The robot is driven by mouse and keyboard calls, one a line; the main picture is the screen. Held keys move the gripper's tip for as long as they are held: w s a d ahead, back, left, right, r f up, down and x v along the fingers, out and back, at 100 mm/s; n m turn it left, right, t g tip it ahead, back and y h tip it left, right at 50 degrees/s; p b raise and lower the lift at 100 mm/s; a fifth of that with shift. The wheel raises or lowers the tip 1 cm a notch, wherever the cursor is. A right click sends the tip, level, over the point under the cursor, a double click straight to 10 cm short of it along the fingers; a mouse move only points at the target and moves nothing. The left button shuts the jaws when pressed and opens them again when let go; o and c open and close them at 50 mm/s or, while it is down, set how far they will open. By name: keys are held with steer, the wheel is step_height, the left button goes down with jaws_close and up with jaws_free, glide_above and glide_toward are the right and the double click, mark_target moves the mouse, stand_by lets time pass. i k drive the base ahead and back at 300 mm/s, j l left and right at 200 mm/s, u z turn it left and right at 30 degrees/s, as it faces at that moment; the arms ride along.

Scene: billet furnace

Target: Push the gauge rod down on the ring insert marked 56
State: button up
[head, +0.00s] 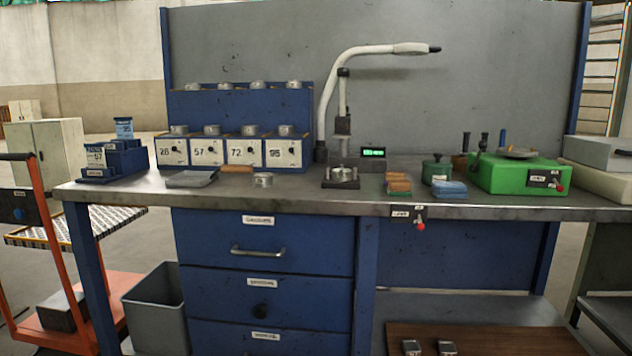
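A gauge stand (343,124) with a dark base and an upright column stands mid-bench. A pale ring-like piece (342,173) sits on its base under the upright part; I cannot read a mark on it. I cannot tell the gauge rod apart from the rest of the stand. Another metal ring insert (263,180) lies on the bench left of the stand, its mark unreadable. More small metal rings stand on the blue rack (240,105) and on the numbered boxes (205,152). I see no legible 56. My gripper is not in view.
A small green-lit display (373,153) stands beside the gauge. A grey pad (191,179), a wooden-handled tool (236,169), brown blocks (398,184), a green pot (436,168) and a green machine (516,174) occupy the bench (310,200). The bench front strip is mostly clear.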

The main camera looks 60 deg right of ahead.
mark_target(342, 72)
steer(key=l+z, duration=0.2)
steer(key=z, duration=0.25)
steer(key=i+l+z, duration=0.1)
steer(key=z, duration=0.4)
steer(key=i+l+z, duration=0.15)
steer(key=l+z, duration=0.15)
steer(key=z, duration=0.15)
steer(key=i+l+z, duration=0.1)
steer(key=z, duration=0.35)
